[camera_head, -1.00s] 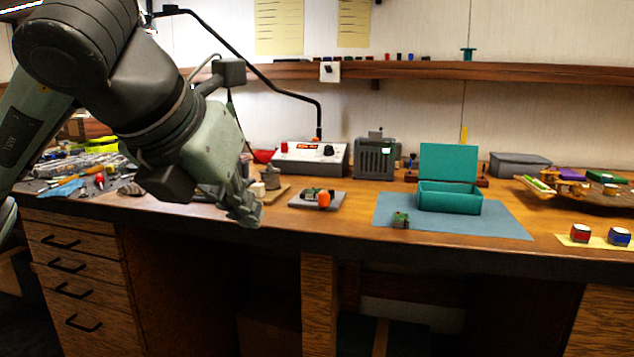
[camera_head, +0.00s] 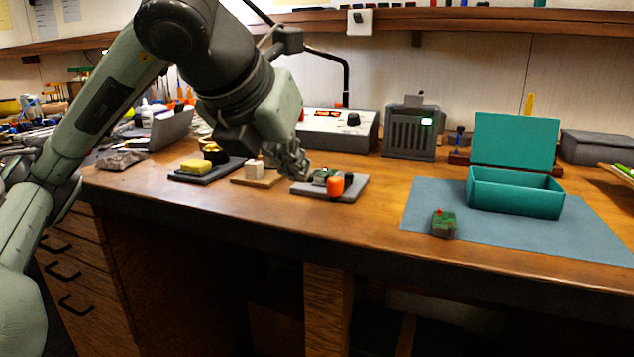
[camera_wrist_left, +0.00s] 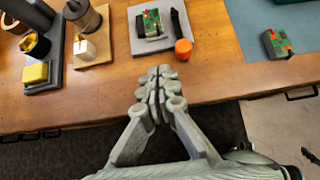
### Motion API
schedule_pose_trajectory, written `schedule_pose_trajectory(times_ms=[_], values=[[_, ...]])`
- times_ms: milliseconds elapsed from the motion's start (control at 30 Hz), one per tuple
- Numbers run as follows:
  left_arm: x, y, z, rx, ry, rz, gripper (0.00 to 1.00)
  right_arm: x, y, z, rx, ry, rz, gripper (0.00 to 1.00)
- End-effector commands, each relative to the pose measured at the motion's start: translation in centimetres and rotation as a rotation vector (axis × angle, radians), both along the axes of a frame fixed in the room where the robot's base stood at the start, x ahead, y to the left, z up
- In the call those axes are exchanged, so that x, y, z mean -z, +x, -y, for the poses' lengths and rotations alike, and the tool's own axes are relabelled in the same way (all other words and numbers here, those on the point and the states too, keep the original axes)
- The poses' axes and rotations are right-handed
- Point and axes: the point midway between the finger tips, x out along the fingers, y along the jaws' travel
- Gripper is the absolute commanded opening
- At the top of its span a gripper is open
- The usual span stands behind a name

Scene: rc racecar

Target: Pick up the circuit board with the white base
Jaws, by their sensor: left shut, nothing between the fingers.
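My left gripper (camera_head: 300,170) is shut and empty, close to the grey tray (camera_head: 346,194) in the head view. In the left wrist view, the shut fingers (camera_wrist_left: 160,78) are in front of the tray's near edge. A small green circuit board (camera_wrist_left: 152,22) stands on that tray; a pale part shows at its side, but I cannot tell its base clearly. In the head view the gripper partly covers it. A second green board with red parts (camera_head: 443,223) lies on the blue-grey mat (camera_head: 420,205); its base looks grey. My right gripper is not in view.
An orange cylinder (camera_head: 336,186) and a dark upright piece share the grey tray. A wooden pad with a white block (camera_head: 253,168) and a dark tray with a yellow sponge (camera_head: 196,165) are to the left. An open teal box (camera_head: 514,192) is on the mat.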

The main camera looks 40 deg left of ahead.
Motion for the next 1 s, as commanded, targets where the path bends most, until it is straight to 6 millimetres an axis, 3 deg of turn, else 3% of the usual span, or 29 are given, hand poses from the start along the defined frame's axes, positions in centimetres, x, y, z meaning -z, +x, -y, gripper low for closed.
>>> schedule_pose_trajectory(times_ms=[233,500,1000], values=[[3.9,3.6,-1.0,-0.004,0.001,-0.004,0.0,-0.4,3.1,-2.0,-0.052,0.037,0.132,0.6],[3.4,6.9,-1.7,0.0,0.0,0.0,0.0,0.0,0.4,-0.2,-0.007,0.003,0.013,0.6],[3.5,7.6,-1.8,0.0,-0.001,0.001,0.0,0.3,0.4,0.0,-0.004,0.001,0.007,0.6]])
